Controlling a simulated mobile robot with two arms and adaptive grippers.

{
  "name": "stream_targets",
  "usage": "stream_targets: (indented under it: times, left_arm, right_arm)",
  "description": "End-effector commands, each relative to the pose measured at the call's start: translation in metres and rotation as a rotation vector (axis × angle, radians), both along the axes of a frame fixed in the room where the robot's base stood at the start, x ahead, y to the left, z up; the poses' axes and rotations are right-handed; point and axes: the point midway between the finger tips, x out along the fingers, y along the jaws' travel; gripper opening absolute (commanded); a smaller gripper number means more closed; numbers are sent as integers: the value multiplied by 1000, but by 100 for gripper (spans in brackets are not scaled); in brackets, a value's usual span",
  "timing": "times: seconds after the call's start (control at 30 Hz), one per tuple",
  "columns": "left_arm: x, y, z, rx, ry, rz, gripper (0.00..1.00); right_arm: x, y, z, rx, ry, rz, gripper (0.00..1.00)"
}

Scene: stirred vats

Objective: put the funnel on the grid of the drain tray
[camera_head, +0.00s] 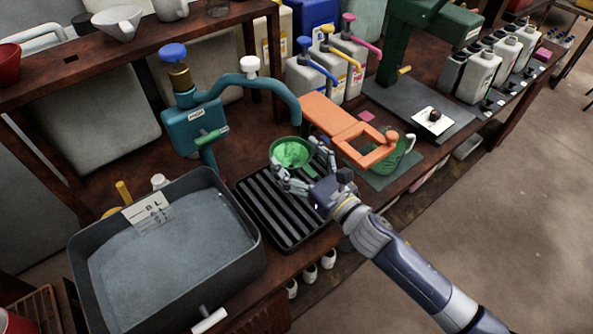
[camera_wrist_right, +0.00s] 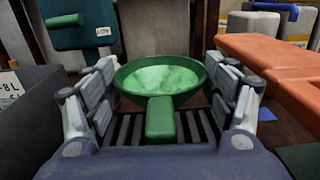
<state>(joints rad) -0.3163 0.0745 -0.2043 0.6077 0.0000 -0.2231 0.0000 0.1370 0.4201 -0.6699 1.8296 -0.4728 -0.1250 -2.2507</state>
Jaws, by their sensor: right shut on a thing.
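The green funnel (camera_head: 292,153), a round bowl with a short handle and a lighter green inside, is at the far right part of the black drain tray. It also shows in the right wrist view (camera_wrist_right: 160,78), its handle pointing toward my wrist. My right gripper (camera_head: 306,170) is shut on it, with fingers on both sides. The drain tray (camera_head: 284,217) has a dark slatted grid; its front slats are bare. The funnel looks upright over the grid; I cannot tell whether it touches the slats. Its underside is hidden. My left gripper is not in view.
A grey basin (camera_head: 170,245) stands left of the tray. A teal tap (camera_head: 200,120) arches behind the tray. An orange clamp-like fixture (camera_head: 345,128) and a green jug (camera_head: 394,152) stand close on the right. A white cone-shaped vessel (camera_head: 118,22) is on the shelf.

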Motion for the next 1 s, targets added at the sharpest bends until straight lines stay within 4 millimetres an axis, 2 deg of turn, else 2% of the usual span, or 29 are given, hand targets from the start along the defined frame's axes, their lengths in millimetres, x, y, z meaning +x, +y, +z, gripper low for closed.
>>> stream_targets:
  times: [0.1,0.3,0.47,0.63,0.67,0.73,1.0]
  left_arm:
    - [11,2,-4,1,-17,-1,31]
    - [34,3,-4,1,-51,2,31]
    - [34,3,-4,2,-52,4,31]
    - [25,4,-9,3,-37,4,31]
    - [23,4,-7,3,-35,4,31]
    - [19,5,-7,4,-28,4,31]
    - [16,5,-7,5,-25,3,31]
  right_arm:
    - [0,0,-21,2,6,-2,50]
    - [0,0,-35,1,2,-1,50]
    - [0,0,-34,0,1,0,50]
    - [0,0,-39,-1,1,-1,50]
    - [0,0,-38,0,1,-1,84]
    - [0,0,-37,0,2,-1,100]
    - [0,0,-38,0,2,-1,100]
